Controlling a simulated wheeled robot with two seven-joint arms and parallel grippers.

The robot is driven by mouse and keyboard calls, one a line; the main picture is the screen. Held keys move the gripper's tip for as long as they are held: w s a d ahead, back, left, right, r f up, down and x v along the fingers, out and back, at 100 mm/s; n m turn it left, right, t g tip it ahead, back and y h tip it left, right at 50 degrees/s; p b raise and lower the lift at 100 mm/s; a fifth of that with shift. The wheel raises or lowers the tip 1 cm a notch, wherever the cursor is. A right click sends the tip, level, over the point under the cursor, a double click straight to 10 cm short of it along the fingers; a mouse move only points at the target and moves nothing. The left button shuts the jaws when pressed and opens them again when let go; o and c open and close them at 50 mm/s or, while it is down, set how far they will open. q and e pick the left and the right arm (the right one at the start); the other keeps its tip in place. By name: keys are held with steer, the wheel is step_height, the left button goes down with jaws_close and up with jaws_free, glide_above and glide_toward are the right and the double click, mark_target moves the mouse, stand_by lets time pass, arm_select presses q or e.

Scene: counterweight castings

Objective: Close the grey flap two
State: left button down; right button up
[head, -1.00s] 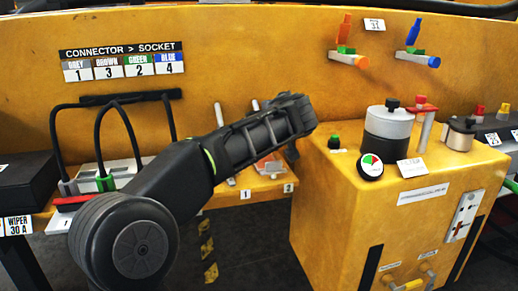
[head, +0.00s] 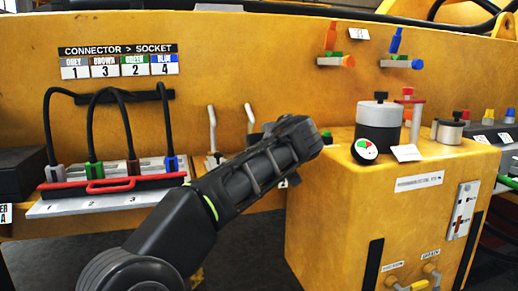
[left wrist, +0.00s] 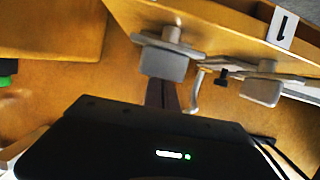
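In the left wrist view, two grey metal fittings sit on the orange shelf. The right one (left wrist: 262,88) is beside an upside-down label "1" (left wrist: 281,25); the left one, apparently grey flap two (left wrist: 165,62), has a flat grey block facing me. My left gripper (left wrist: 162,95) shows two dark fingers close together, seemingly shut and empty, just below that block; contact cannot be told. In the head view, two upright pale levers, left (head: 212,128) and right (head: 250,118), show behind my left arm. My right gripper is not in view.
A connector panel (head: 70,207) with a red-handled bar and several plugged cables lies left of my arm. An orange cabinet (head: 340,225) carrying a grey canister (head: 379,128) stands right. An orange wall with hooks and labels closes off the back.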

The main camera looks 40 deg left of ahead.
arm_select(q)
steer(key=shift+f, duration=0.15)
stand_by(0.3)
steer(key=shift+s+d, duration=0.25)
steer(key=shift+d, duration=0.25)
steer(key=p+v, duration=0.1)
steer(key=v, duration=0.6)
steer(key=shift+a+r, duration=0.15)
steer(key=shift+r, duration=0.05)
